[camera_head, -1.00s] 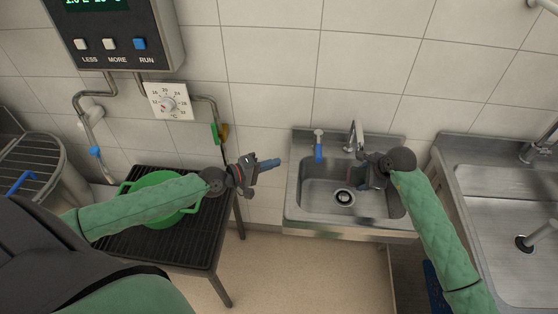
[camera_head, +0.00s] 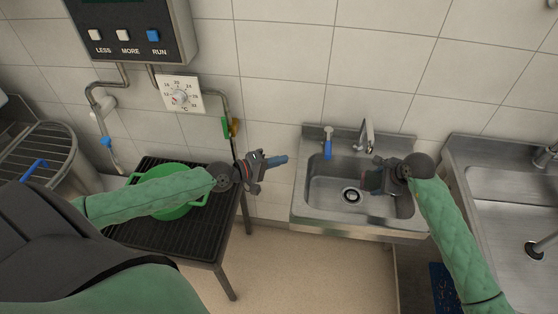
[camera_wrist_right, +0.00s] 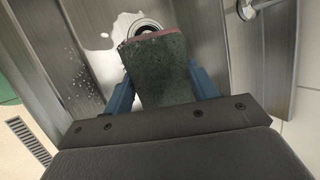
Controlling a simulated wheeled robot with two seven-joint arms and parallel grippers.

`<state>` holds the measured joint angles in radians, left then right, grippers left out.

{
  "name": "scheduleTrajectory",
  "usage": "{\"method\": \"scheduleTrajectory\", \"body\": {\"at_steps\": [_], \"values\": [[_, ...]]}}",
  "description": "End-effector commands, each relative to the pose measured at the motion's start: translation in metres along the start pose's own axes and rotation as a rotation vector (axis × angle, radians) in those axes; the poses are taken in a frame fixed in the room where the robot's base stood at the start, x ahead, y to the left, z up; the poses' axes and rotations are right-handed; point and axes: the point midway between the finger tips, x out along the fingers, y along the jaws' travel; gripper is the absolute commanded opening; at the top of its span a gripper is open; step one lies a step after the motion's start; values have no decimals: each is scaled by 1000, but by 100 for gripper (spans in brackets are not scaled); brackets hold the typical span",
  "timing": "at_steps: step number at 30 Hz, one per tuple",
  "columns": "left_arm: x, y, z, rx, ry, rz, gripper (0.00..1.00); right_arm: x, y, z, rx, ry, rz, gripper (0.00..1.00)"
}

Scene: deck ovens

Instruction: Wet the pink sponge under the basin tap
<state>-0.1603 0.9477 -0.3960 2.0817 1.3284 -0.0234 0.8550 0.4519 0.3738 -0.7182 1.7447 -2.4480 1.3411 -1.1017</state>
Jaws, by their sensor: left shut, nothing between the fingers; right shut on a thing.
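The sponge (camera_wrist_right: 162,68) is in my right gripper (camera_head: 373,178), which is shut on it. In the right wrist view its broad side is dark green and its far edge pink, between blue fingers. In the head view it is small and partly hidden by the gripper, inside the steel basin (camera_head: 318,222), close to the drain (camera_head: 352,195). The basin tap (camera_head: 367,137) stands at the back rim, behind the gripper; I make out no water stream. A blue lever (camera_head: 328,148) stands left of it. My left gripper (camera_head: 282,160) is shut and empty, left of the basin.
A green bowl (camera_head: 168,207) sits on a black slatted table (camera_head: 190,246) at left, under my left arm. A control box (camera_head: 130,30) and dial (camera_head: 180,94) are on the wall. Another steel sink (camera_head: 500,215) stands at right. White patches and specks show on the basin floor.

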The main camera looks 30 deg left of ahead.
Motion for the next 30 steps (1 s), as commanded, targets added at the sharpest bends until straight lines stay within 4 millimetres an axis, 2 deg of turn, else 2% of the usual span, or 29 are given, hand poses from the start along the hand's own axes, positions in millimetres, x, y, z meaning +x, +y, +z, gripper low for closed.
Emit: {"method": "scheduleTrajectory", "body": {"at_steps": [21,30], "values": [[1,-7,1,0,0,0,0,-21,32,-27,0,1,1,39],[1,-8,1,0,0,0,0,-25,36,-29,0,-1,0,39]]}}
